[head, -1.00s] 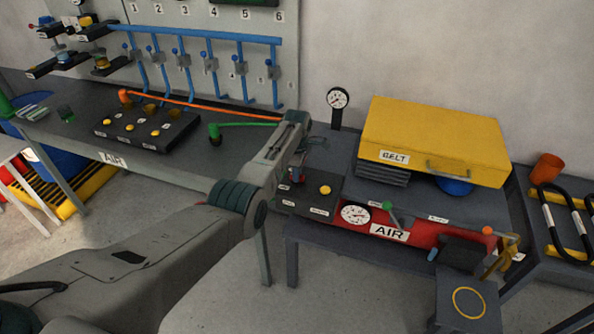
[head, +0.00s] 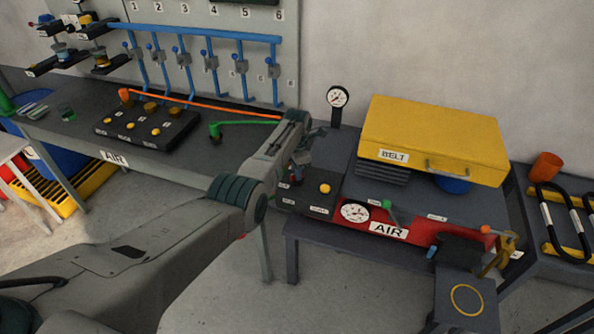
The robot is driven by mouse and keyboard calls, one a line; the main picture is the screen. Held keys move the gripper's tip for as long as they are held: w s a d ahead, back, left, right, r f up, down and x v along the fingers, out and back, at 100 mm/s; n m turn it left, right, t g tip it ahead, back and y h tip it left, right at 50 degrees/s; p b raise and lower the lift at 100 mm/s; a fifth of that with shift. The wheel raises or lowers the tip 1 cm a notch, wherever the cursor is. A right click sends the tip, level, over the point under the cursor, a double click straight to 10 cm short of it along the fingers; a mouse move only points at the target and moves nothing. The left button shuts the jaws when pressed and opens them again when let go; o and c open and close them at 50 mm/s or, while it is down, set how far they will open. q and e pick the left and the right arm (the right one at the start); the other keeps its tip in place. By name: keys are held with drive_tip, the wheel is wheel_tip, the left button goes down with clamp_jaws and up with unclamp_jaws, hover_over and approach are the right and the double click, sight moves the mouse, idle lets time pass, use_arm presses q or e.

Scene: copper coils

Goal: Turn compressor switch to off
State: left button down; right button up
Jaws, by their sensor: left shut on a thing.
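A dark switch panel (head: 318,208) with a yellow button (head: 325,188) and small white labels sits at the left end of the compressor bench. My left gripper (head: 297,174) points down at the back left of this panel, beside the yellow button. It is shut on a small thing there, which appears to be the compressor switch. The wrist and fingers mostly hide that thing, so its setting cannot be read. The red compressor tank (head: 410,226), marked AIR, has a dial (head: 355,212) and a green-knobbed lever (head: 386,205). My right gripper is not in view.
A yellow BELT case (head: 430,135) and a standing gauge (head: 337,98) are behind the tank. The workbench (head: 180,160) at left bears a green-handled lever (head: 214,130) and a box of yellow buttons (head: 145,128). Blue pipes (head: 210,35) line the wall.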

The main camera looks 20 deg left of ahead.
use_arm(q)
drive_tip(key=shift+r, duration=0.15)
drive_tip(key=c, duration=1.4)
unclamp_jaws()
drive_tip(key=shift+r, duration=0.45)
wheel_tip(320, 180, up, 10)
drive_tip(key=b, duration=0.2)
drive_tip(key=shift+f, duration=0.1)
